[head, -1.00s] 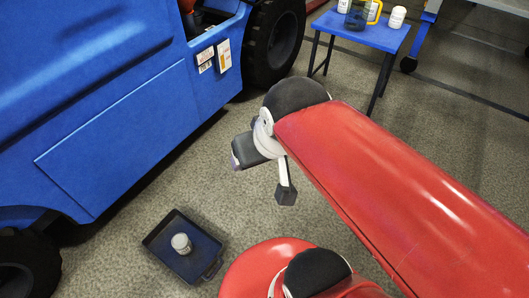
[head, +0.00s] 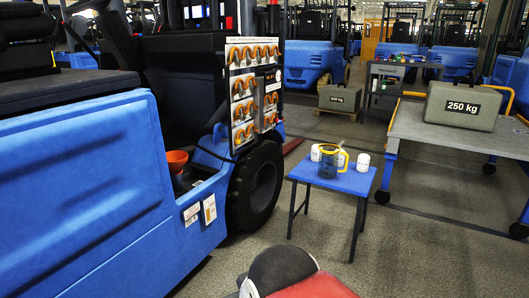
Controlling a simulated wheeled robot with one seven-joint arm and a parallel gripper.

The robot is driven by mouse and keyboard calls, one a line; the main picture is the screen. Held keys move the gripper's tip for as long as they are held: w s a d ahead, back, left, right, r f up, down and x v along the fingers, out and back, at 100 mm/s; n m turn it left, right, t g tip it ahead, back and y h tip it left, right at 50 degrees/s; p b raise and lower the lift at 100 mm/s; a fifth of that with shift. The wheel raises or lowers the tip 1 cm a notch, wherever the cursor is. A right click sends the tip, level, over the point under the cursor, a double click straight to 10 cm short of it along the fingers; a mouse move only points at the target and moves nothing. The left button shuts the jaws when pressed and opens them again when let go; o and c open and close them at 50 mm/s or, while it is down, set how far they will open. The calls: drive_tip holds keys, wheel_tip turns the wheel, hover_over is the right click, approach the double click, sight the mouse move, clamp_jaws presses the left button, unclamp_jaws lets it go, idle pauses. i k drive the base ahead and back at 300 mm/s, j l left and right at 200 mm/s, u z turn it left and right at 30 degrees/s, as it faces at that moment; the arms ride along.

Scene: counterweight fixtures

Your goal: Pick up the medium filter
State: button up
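Two white, filter-like cylinders stand on the small blue table: a left one (head: 316,152), partly hidden behind a jug, and a right one (head: 363,162) near the right edge. I cannot tell which, if either, is the medium filter. My gripper is out of view; only a red and black part of my arm shows at the bottom centre, well short of the table.
A dark jug with a yellow handle (head: 330,165) stands between the cylinders on the blue table (head: 335,184). A blue forklift (head: 85,190) fills the left. A grey workbench (head: 455,138) bears a 250 kg weight (head: 461,106). Floor right of the table is clear.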

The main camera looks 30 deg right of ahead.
sight(364, 160)
drive_tip(key=z, duration=1.6)
drive_tip(key=i+l, duration=0.1)
drive_tip(key=i, duration=2.4)
drive_tip(key=i+j+u, duration=0.05)
